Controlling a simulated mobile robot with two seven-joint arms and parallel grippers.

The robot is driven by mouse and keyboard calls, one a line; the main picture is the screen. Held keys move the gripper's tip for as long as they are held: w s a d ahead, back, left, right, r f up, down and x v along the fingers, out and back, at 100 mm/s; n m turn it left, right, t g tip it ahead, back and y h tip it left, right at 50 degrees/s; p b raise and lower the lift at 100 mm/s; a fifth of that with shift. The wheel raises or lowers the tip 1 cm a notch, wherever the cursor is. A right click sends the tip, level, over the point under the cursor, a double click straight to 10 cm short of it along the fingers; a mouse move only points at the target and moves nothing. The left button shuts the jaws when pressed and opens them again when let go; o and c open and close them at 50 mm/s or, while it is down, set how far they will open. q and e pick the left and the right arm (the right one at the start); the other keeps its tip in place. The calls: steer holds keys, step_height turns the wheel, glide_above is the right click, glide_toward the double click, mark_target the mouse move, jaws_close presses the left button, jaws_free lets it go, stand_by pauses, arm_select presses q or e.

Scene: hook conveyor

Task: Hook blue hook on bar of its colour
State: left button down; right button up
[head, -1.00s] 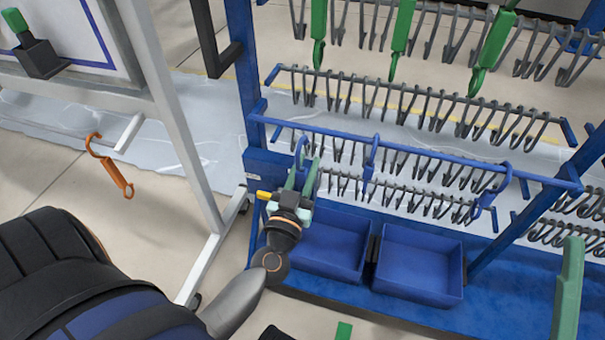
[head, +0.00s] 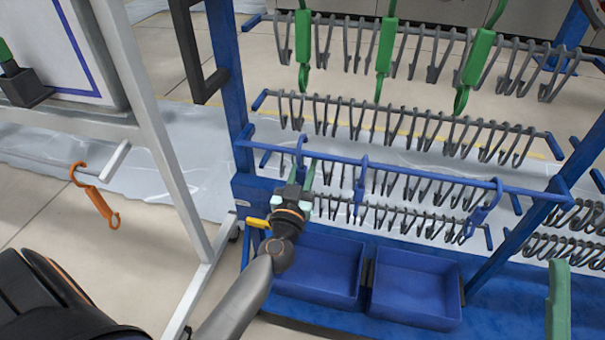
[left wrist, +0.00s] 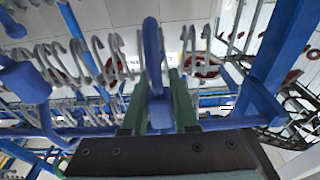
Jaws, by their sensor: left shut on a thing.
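My left gripper (head: 303,184) is shut on a blue hook (head: 300,156) and holds it upright at the left part of the blue bar (head: 430,176). In the head view the hook's curved top overlaps the bar and shows above it. In the left wrist view the hook (left wrist: 153,55) stands between the green fingers (left wrist: 158,115), its curve rising above them, and the blue bar (left wrist: 225,123) runs across behind. I cannot tell whether the curve is over the bar or touching it. Two other blue hooks, one in the middle (head: 361,187) and one at right (head: 484,211), hang on this bar.
Rows of grey hooks (head: 400,125) fill the rack behind the bar. Green hooks (head: 385,48) hang higher up. Two blue bins (head: 416,287) sit below. A blue upright (head: 228,75) stands close left of my gripper. An orange hook (head: 98,200) hangs further left.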

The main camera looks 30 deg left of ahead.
arm_select(q)
steer(key=shift+w+a+f+b, duration=0.1)
steer(key=shift+w+f+b, duration=0.15)
steer(key=shift+f+b, duration=0.4)
steer(key=shift+w+f+b, duration=0.25)
steer(key=shift+f+b, duration=0.1)
steer(key=shift+f, duration=0.55)
steer(key=shift+f, duration=0.1)
steer(key=c, duration=0.6)
jaws_free()
